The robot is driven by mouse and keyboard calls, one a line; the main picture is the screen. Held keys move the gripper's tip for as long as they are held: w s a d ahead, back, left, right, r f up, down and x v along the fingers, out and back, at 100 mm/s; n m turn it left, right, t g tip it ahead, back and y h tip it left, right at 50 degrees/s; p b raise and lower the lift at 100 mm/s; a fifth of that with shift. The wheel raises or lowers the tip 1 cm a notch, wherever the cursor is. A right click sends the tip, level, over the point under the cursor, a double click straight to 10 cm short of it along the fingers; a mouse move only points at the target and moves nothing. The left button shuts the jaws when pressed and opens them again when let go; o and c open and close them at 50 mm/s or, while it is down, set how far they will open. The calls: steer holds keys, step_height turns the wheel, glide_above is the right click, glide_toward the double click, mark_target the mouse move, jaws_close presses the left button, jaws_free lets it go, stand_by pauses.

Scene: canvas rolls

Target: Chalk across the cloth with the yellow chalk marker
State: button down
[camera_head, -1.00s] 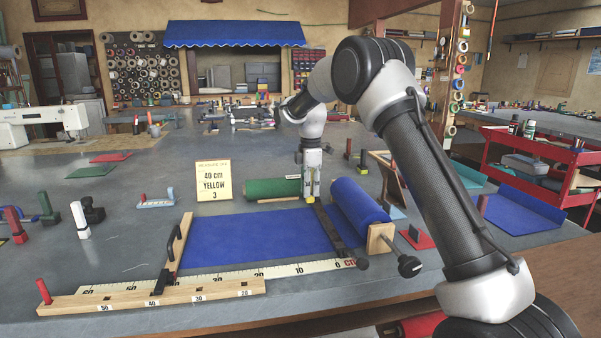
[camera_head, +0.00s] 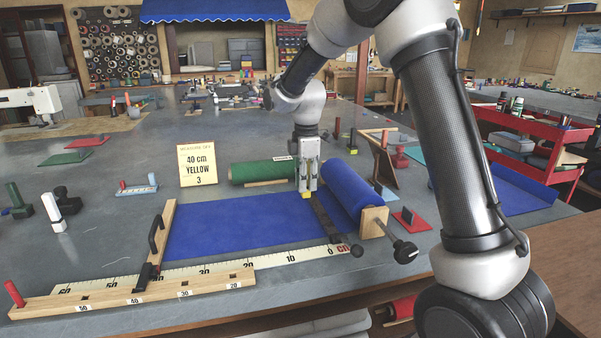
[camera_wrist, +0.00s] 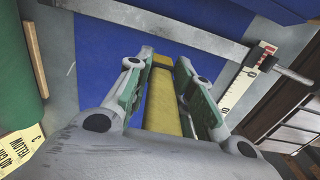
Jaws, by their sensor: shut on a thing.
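My gripper (camera_head: 306,188) is shut on the yellow chalk marker (camera_head: 306,195), which also shows between the fingers in the wrist view (camera_wrist: 161,112). The marker is over the far edge of the blue cloth (camera_head: 240,226), close to the dark bar; I cannot tell whether its tip touches. The cloth lies flat from its blue roll (camera_head: 350,190), with the dark bar (camera_head: 327,222) across it by the roll. A wooden square with a black handle (camera_head: 160,235) stands at the cloth's left end. A yellow card (camera_head: 197,163) reads 40 cm, YELLOW, 3.
A measuring tape (camera_head: 300,257) runs along the cloth's near edge, with a numbered wooden rail (camera_head: 135,298) in front. A red peg (camera_head: 14,293) stands at its left end. A green roll (camera_head: 258,171) lies behind the cloth. A wooden stand (camera_head: 381,160) is behind the blue roll.

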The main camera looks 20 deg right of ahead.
steer(key=s+f, duration=0.1)
steer(key=s, duration=0.2)
steer(key=s+f, duration=0.1)
steer(key=s, duration=0.3)
steer(key=s+f, duration=0.2)
steer(key=s, duration=0.1)
steer(key=shift+s, duration=0.25)
steer(key=shift+f, duration=0.45)
steer(key=shift+f, duration=0.6)
steer(key=shift+d, duration=0.6)
steer(key=shift+w, duration=0.15)
steer(key=shift+w+d, duration=0.2)
steer(key=shift+w, duration=1.2)
steer(key=shift+w, duration=0.1)
steer(key=shift+w, duration=1.4)
